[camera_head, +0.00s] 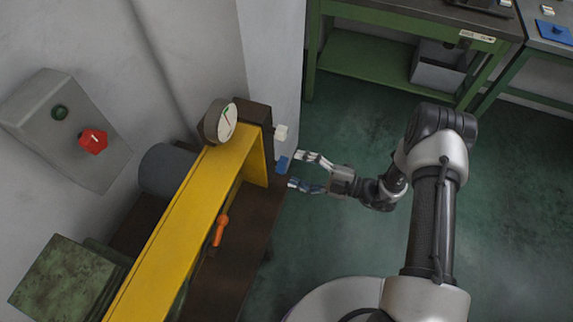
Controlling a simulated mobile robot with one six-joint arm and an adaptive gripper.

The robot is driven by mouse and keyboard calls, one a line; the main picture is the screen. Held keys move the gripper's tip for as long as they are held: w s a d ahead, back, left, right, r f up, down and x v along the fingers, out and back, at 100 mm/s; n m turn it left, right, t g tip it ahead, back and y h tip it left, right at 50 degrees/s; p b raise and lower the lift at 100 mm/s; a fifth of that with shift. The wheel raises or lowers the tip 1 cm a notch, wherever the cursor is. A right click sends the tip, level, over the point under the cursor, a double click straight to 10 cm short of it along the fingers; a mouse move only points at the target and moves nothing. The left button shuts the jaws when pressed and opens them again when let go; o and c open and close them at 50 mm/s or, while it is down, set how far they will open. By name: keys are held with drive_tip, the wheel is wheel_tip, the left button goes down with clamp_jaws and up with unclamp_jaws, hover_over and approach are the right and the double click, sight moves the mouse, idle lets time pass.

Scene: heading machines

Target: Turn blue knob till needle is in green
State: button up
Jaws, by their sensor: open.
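The round gauge (221,121) sits on top at the end of the yellow beam. It has a white face with a green mark and a needle, too small to read surely.
An orange lever (221,230) stands beside the yellow beam (190,235). A grey box with a red knob (93,141) is on the left. A green workbench (375,62) stands at the back.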

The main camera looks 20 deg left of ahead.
drive_tip(key=d, duration=0.6)
drive_tip(key=shift+s+d, duration=0.25)
drive_tip(key=shift+s, duration=0.05)
drive_tip(key=s+d+r+n+g+h, duration=0.1)
drive_tip(key=s+r+n+g+h, duration=0.25)
drive_tip(key=r+n, duration=0.7)
drive_tip(key=s+d+r+n+g+h, duration=0.15)
drive_tip(key=s+r+n+h, duration=0.3)
drive_tip(key=r+n, duration=0.65)
drive_tip(key=s+d+r+n+t+h, duration=0.4)
drive_tip(key=s+d+r+n+h, duration=0.1)
drive_tip(key=n, duration=0.6)
drive_tip(key=s+d+r+n+t+h, duration=0.4)
drive_tip(key=d+n, duration=0.4)
drive_tip(key=n, duration=0.3)
drive_tip(key=shift+s+d+r+h, duration=0.15)
drive_tip(key=shift+s+r+h, duration=0.35)
drive_tip(key=shift+s+r, duration=0.6)
drive_tip(key=shift+s+f+n, duration=0.15)
drive_tip(key=shift+f+n, duration=0.05)
drive_tip(key=shift+n, duration=0.05)
